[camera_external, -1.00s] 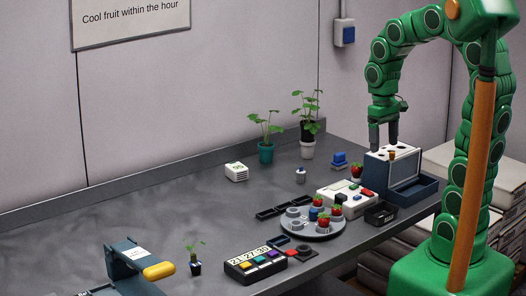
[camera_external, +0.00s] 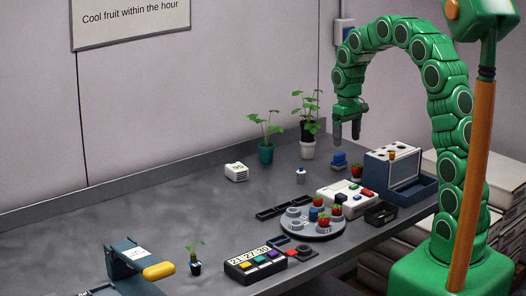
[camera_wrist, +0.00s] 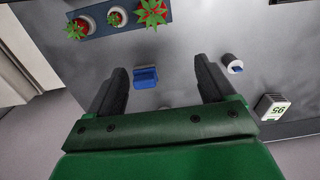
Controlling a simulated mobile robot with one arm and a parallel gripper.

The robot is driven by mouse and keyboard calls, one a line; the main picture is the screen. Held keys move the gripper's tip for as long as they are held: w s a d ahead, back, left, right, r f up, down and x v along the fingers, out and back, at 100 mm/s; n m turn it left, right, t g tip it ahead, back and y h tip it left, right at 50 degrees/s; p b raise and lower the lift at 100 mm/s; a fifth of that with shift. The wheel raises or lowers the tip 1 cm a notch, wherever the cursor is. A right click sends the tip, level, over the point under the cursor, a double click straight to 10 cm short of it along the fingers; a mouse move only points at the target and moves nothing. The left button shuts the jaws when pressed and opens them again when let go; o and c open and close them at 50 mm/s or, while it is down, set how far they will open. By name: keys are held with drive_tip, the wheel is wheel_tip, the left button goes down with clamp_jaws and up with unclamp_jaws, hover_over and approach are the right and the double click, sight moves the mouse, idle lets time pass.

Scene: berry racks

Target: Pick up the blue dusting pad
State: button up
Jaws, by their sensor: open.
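The blue dusting pad (camera_external: 339,160) is a small blue block on the grey table, near the wall and left of the blue-and-white box. In the wrist view the pad (camera_wrist: 146,77) shows between my fingers, closer to the left one. My gripper (camera_external: 346,138) is open and empty, pointing down above the pad with a gap. Its two dark fingers also show in the wrist view (camera_wrist: 162,70). Nothing hides the pad.
Potted plants (camera_external: 266,152) stand at the wall, left of my gripper. A small white bottle (camera_external: 300,176) and a strawberry (camera_external: 356,171) are near the pad. The box (camera_external: 385,168) and a white button panel (camera_external: 345,199) lie right and front. The table's left middle is clear.

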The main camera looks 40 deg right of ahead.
hover_over(340, 153)
drive_tip(key=a, duration=0.1)
drive_tip(key=f, duration=0.4)
drive_tip(key=shift+s+f, duration=0.1)
drive_tip(key=shift+s, duration=0.3)
drive_tip(key=shift+f, duration=1.3)
drive_tip(key=f, duration=0.2)
drive_tip(key=d+f, duration=0.1)
drive_tip(key=f, duration=0.1)
drive_tip(key=shift+w, duration=0.4)
drive_tip(key=shift+f, duration=0.55)
drive_tip(key=c, duration=1.1)
